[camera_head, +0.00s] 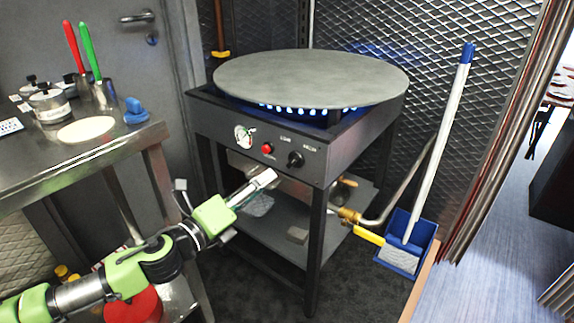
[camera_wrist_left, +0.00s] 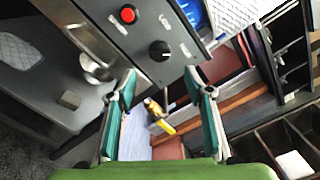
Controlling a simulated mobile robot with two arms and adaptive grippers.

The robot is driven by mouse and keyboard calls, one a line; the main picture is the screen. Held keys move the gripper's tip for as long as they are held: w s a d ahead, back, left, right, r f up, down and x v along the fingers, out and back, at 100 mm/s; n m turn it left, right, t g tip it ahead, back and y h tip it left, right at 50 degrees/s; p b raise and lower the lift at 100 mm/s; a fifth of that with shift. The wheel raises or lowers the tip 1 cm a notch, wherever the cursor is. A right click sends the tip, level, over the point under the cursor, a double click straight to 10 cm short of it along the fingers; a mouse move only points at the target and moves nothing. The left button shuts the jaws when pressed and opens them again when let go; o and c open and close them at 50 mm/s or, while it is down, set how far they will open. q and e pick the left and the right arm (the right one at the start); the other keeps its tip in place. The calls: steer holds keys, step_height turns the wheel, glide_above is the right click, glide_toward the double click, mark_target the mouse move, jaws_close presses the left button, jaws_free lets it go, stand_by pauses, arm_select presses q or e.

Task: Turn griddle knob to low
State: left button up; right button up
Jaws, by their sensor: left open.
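The griddle is a round grey plate (camera_head: 312,78) on a dark metal stand, with blue flames showing under it. Its black knob (camera_head: 295,159) is on the front panel, right of a red button (camera_head: 267,148). In the left wrist view the knob (camera_wrist_left: 160,51) is above and between my fingers, a little beyond their tips. My left gripper (camera_head: 268,178) is in front of the panel, left of and below the knob, apart from it. In the left wrist view its two fingers (camera_wrist_left: 161,75) are spread with nothing between them. My right gripper is not in view.
A steel counter (camera_head: 122,147) with pots and red and green handled tools stands at left. A yellow gas valve lever (camera_head: 369,236) and hose are at the stand's lower right. A blue bin (camera_head: 405,259) with a long-handled brush stands beside it.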

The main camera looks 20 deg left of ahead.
mark_target(290, 163)
arm_select(q)
steer(key=x, duration=1)
steer(key=shift+w+d+f, duration=0.1)
steer(key=shift+w+d, duration=0.05)
steer(key=shift+w, duration=0.3)
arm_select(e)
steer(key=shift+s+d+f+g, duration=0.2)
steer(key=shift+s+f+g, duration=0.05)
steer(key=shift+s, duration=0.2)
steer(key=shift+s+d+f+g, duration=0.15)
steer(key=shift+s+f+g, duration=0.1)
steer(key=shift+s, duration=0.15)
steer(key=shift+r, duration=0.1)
arm_select(q)
steer(key=c, duration=1.1)
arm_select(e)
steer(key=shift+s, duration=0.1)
